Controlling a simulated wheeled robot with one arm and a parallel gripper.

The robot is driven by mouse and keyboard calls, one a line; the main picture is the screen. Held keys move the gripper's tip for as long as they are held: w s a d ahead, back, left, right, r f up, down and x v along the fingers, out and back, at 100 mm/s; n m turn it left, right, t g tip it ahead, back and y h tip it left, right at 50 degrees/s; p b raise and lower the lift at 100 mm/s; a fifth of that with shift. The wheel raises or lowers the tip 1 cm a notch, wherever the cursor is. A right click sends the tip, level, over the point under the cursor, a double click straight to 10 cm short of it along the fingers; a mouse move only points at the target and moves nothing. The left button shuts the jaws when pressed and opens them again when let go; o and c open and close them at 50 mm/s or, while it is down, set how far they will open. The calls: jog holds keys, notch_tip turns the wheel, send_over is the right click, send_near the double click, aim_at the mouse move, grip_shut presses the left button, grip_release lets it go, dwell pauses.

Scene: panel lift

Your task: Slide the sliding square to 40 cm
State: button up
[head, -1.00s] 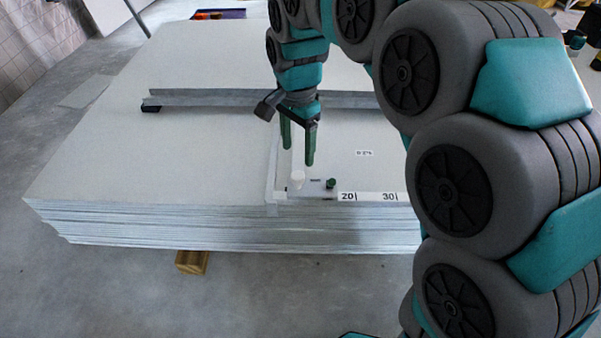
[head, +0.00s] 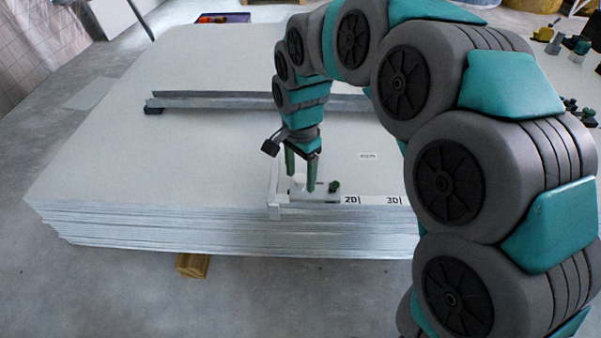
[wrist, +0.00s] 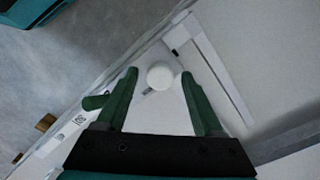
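The sliding square (head: 273,190) is a pale bar on the front edge of the stacked panels, with its long arm running back over the top sheet; that arm also shows in the wrist view (wrist: 222,80). Its white round knob (wrist: 160,76) lies between my fingertips in the wrist view. A green knob (head: 334,186) is on its right; a green lever (wrist: 95,102) shows left of my fingers in the wrist view. The white scale (head: 376,200) reads 20 and 30; 40 is hidden behind my arm. My gripper (head: 301,181) is open, green fingers pointing down, apart from the white knob's sides.
The pale panel stack (head: 110,165) rests on a wooden block (head: 192,265). A grey metal rail (head: 215,101) lies across the top sheet behind my gripper. The sheet's left part is clear. My arm covers the right side.

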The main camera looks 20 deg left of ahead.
grip_shut()
dwell(0.3)
dwell(0.9)
